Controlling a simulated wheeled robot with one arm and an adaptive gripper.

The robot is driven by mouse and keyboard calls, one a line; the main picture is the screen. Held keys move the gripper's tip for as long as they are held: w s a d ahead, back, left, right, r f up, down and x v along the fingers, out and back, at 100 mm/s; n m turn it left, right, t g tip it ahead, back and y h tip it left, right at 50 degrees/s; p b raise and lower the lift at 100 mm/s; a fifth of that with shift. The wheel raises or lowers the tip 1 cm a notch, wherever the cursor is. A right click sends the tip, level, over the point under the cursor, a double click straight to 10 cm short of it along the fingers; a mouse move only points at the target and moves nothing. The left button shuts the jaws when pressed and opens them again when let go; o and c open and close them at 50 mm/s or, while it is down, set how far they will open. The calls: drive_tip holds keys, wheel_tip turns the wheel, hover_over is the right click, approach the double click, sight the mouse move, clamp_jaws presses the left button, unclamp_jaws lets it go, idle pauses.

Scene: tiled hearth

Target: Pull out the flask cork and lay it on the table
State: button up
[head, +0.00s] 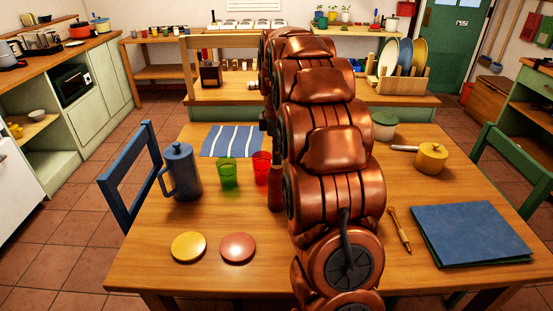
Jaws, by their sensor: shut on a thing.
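The brown-red body of what looks like the flask (275,188) stands on the wooden table (190,218), just left of my arm and partly covered by it. Its cork and mouth cannot be made out. My copper arm stands across the middle of the view and hides most of my gripper. Only a dark sliver of what looks like my gripper (265,123) shows at the arm's left edge, above the flask in the picture. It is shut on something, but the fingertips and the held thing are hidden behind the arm.
Left of the arm are a blue jug (180,171), green cup (228,172), red cup (262,167), striped cloth (232,141), yellow disc (188,246) and reddish disc (238,247). Right are a yellow pot (432,158), a wooden tool (400,230) and a blue book (470,233).

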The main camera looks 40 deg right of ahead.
clamp_jaws()
drive_tip(key=shift+r, duration=0.5)
idle(0.3)
drive_tip(key=shift+r+p, duration=0.4)
drive_tip(key=shift+r, duration=0.4)
drive_tip(key=shift+r, duration=0.15)
drive_tip(key=shift+r+p, duration=1.2)
drive_tip(key=shift+r, duration=1.85)
